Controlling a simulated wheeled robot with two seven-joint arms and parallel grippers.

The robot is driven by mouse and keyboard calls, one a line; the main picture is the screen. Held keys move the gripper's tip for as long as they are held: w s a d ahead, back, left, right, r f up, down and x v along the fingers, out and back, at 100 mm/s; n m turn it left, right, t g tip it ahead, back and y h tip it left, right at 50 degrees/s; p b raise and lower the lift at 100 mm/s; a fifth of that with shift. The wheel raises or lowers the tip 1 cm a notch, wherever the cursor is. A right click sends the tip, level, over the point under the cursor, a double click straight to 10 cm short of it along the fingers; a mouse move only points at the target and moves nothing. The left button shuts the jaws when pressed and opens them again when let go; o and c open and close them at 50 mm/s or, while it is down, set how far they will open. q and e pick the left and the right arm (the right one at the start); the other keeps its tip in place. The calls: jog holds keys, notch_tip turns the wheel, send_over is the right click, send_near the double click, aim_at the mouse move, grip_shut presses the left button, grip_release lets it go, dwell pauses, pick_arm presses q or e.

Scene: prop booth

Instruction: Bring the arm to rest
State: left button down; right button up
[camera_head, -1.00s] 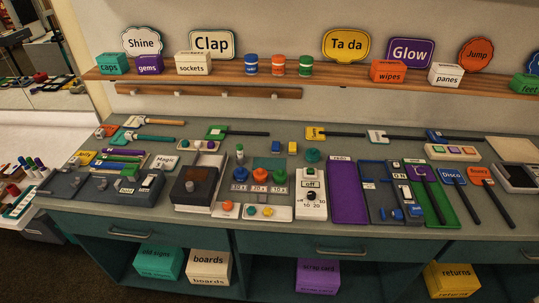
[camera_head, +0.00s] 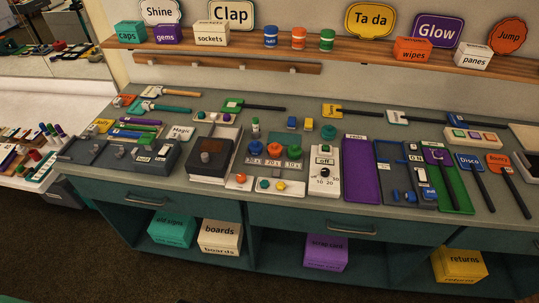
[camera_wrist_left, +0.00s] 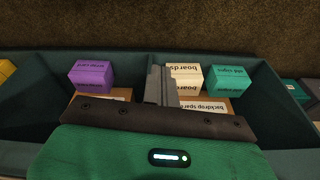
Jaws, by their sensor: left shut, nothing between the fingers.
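My left gripper (camera_wrist_left: 160,88) shows in the left wrist view, its two grey fingers together with nothing between them. It is in front of the open shelf under the counter. Behind its fingers are a cream "boards" box (camera_wrist_left: 184,78) and a cardboard "backdrop spares" box (camera_wrist_left: 205,104). I cannot tell how far the fingers are from these boxes. No gripper shows in the head view, and my right gripper is in neither view now.
The counter (camera_head: 215,102) is crowded with tools, panels and signs. Below it, the shelf holds a teal box (camera_head: 172,229), a purple box (camera_head: 327,252) and a yellow "returns" box (camera_head: 459,264). Dark carpet (camera_head: 90,255) in front looks clear.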

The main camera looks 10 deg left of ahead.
pick_arm(q)
jog(key=s+a+f, duration=0.1)
jog(key=s+f, duration=0.3)
jog(key=f, duration=0.4)
jog(key=s+f, duration=0.3)
jog(key=f, duration=0.4)
jog(key=s+a+f+g, duration=0.1)
jog(key=s+a+f, duration=0.1)
jog(key=s+f, duration=0.8)
jog(key=s, duration=0.4)
jog(key=shift+a+f+g, duration=0.15)
jog(key=shift+a+g, duration=0.15)
jog(key=shift+a, duration=0.1)
